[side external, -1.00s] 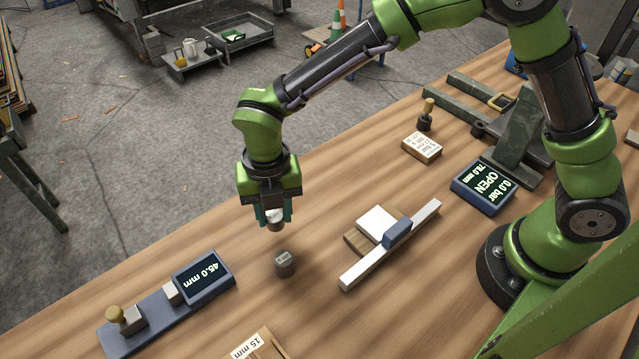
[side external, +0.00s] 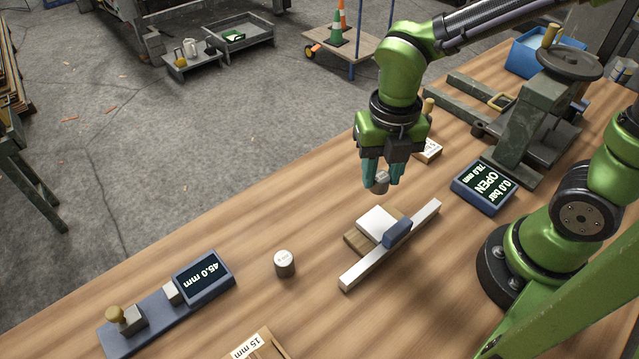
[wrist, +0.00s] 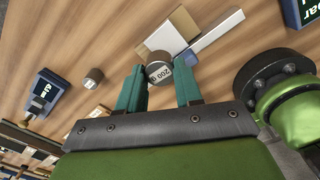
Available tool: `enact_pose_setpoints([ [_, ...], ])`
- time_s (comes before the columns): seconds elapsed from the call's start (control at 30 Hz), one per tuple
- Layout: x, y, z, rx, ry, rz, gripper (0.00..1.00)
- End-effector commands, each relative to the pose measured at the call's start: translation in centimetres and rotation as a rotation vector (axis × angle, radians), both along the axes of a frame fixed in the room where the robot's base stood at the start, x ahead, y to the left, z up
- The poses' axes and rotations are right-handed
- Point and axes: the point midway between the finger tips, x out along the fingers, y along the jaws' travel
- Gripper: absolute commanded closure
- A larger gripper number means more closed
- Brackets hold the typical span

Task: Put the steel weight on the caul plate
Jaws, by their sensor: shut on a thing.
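My gripper (side external: 382,180) is shut on a small grey cylindrical steel weight (side external: 380,184), holding it in the air. In the wrist view the weight (wrist: 158,71) sits between the teal fingertips, its marked face reading about "200". A pale square plate (side external: 377,222), which looks like the caul plate, lies on a brown wooden stack (side external: 356,240). The held weight appears above and behind the plate in the side view, not touching it. In the wrist view the plate (wrist: 166,38) is partly hidden by the weight.
A pale bar (side external: 360,274) with a blue block (side external: 397,232) lies along the stack's near side. A gauge reading 45.0 mm (side external: 203,277) is farther left. A blue "OPEN" display (side external: 484,187) stands right.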

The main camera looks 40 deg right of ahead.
Motion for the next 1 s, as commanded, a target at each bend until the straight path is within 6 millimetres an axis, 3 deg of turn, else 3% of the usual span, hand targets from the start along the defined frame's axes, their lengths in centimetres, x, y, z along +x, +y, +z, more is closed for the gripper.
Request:
enact_pose_setpoints([
  [0.1,-1.4,-0.3,-0.8,-0.002,0.003,0.052,1.00],
  [0.63,-1.4,-0.2,-7.8,-0.002,0.005,0.076,1.00],
  [1.0,-1.4,-0.2,-8.4,-0.001,0.001,0.075,1.00],
])
